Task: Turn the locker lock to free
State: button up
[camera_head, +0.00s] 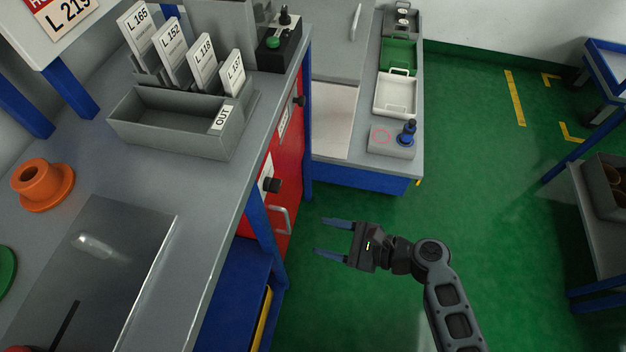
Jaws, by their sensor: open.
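A red locker (283,173) stands under the grey bench, its red front facing right. A black knob (271,185) sticks out of its lower front, above a pale bar handle (281,221). A second black knob (299,101) sticks out higher up. I cannot tell which knob is the lock or which setting it is at. My gripper (325,236) is open and empty, its two blue fingers pointing left toward the locker. It is to the right of the lower knob and the handle, apart from both in this view.
The grey bench (190,205) holds a grey OUT tray (165,135), several label cards and an orange flanged spool (42,184). A lower counter (330,140) with a blue-knobbed box (392,140) stands behind my gripper.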

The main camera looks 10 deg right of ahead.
aim_at(280, 185)
jog(key=w+a+r+m+y, duration=0.2)
jog(key=w+r+y, duration=0.2)
jog(key=w+r, duration=0.35)
jog(key=shift+g, duration=0.4)
jog(key=x, duration=0.7)
jog(key=shift+s+a+r, duration=0.1)
jog(key=shift+r, duration=0.05)
jog(key=c, duration=1)
